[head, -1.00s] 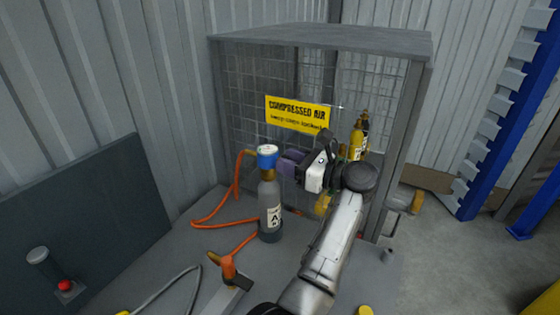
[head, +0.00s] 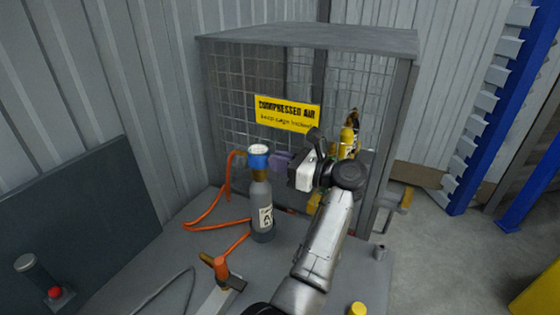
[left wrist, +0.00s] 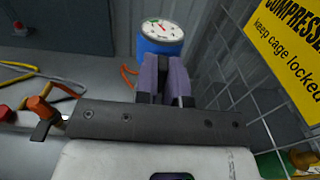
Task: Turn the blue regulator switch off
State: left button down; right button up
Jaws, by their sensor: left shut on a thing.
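The blue regulator (head: 258,161) has a white dial on top and sits on a grey cylinder (head: 262,200) that stands upright on the bench. It also shows in the left wrist view (left wrist: 160,45), just beyond the fingers. My left gripper (head: 273,160) is at the regulator's right side, its purple fingers close together and shut on the blue regulator switch. In the left wrist view the fingertips (left wrist: 164,62) overlap the blue body. The gripped part is hidden between the fingers, so I cannot see the switch's position. My right gripper is not in view.
A mesh cage with a yellow compressed air sign (head: 287,113) stands close behind, with yellow cylinders (head: 347,142). An orange hose (head: 206,216) loops left of the cylinder. An orange-handled item (head: 221,268) lies in front. A red button (head: 55,292) is at the far left.

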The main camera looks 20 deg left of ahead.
pick_arm(q)
jog(key=shift+r+m+p, duration=0.15)
jog(key=shift+m+p, duration=0.25)
jog(key=shift+p, duration=0.1)
jog(key=m+p, duration=0.6)
jog(key=shift+w, duration=0.1)
jog(key=shift+m+p, duration=0.8)
jog(key=shift+p, duration=0.1)
jog(key=m+p, duration=0.2)
jog(key=m, duration=0.1)
jog(key=m+p, duration=0.2)
jog(key=m, duration=0.1)
jog(key=m+p, duration=0.2)
jog(key=m, duration=0.1)
jog(key=shift+w+f, duration=0.1)
jog(key=shift+f, duration=0.2)
jog(key=shift+m, duration=0.4)
